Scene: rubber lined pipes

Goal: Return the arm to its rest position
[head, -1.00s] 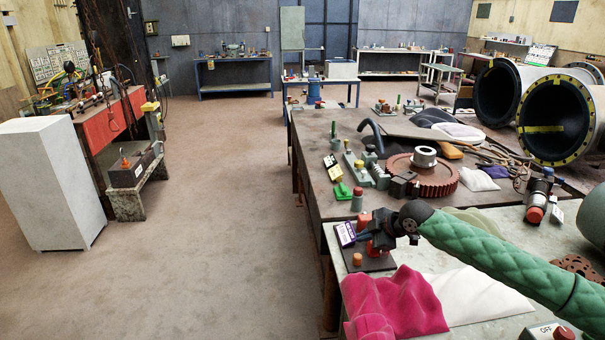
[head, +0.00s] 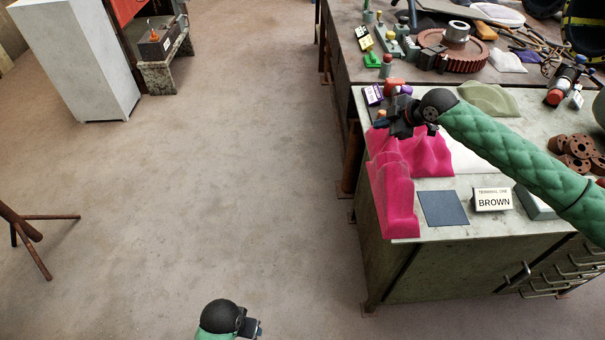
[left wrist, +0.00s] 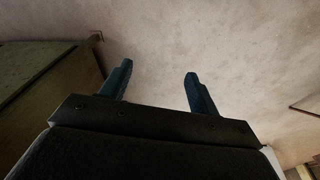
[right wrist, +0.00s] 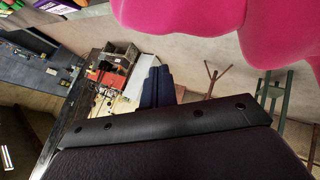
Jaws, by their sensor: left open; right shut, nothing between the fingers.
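My right gripper (head: 398,122) is over the back left part of the light workbench (head: 465,222), above or beside the pink cloth. In the right wrist view its two dark blue fingers (right wrist: 158,86) are together with nothing between them. My right arm, in a green quilted sleeve, reaches in from the right. My left gripper (head: 252,328) is low at the bottom edge of the head view, mostly cut off. In the left wrist view its blue fingers (left wrist: 158,84) are spread apart and empty, with bare floor beyond them.
The pink cloth (head: 392,190) drapes over the bench corner. A "BROWN" sign (head: 493,200), a dark square (head: 443,208) and brown flanged parts (head: 575,152) are on the bench. A cluttered table (head: 400,68) stands behind it.

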